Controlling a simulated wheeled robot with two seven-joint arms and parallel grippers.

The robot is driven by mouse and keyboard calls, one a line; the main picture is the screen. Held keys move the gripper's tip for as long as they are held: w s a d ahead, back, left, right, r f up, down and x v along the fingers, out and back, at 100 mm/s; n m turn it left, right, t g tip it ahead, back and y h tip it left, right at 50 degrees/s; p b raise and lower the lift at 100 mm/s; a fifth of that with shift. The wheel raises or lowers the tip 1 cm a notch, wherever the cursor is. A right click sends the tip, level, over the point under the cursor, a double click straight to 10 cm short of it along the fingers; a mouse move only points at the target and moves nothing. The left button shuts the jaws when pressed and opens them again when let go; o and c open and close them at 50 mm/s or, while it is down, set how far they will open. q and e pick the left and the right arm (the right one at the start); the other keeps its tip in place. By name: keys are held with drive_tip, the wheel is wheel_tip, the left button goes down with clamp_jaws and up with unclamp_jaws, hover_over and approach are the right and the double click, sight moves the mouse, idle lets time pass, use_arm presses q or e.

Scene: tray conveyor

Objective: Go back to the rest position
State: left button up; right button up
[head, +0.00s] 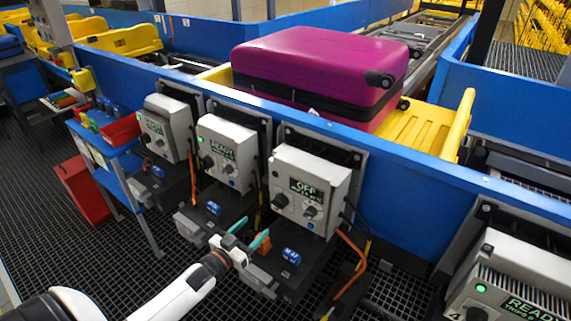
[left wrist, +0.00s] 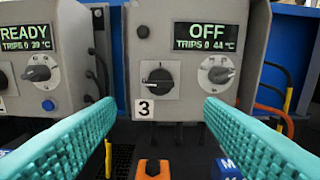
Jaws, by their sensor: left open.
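My left gripper (head: 249,233) reaches in from the lower left in the head view. Its two teal fingers are apart with nothing between them. It is low in front of the grey control box (head: 325,221) whose display reads OFF. In the left wrist view the open fingers (left wrist: 160,108) frame the same box (left wrist: 152,67), marked 3, with a black rotary switch (left wrist: 158,78) between the fingertips. The display there reads OFF, TRIPS 0, 44 °C. The fingers look apart from the box. My right gripper is not in view.
More control boxes showing READY (head: 224,174) line the blue conveyor wall (head: 430,178). Dark units with blue connectors (head: 291,256) jut out below them. A purple suitcase (head: 300,60) lies in a yellow tray (head: 432,128) on the conveyor. Open grating floor (head: 120,270) is at the left.

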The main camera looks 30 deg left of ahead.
use_arm(q)
drive_tip(key=s+d+f+g+y, duration=0.1)
drive_tip(key=s+d+f+g, duration=0.3)
drive_tip(key=s+d+g, duration=0.65)
drive_tip(key=s+d+r+m+g, duration=0.1)
drive_tip(key=s+d+r+g, duration=0.1)
drive_tip(key=s+d, duration=0.35)
drive_tip(key=s+d+r+g, duration=0.2)
drive_tip(key=s, duration=0.6)
wheel_tip(320, 180, down, 25)
drive_tip(key=g, duration=0.1)
drive_tip(key=s+a+f+g, duration=0.1)
drive_tip(key=s+a+f, duration=0.2)
drive_tip(key=s+f, duration=1.3)
drive_tip(key=shift+s+f+m, duration=0.3)
drive_tip(key=shift+s, duration=0.3)
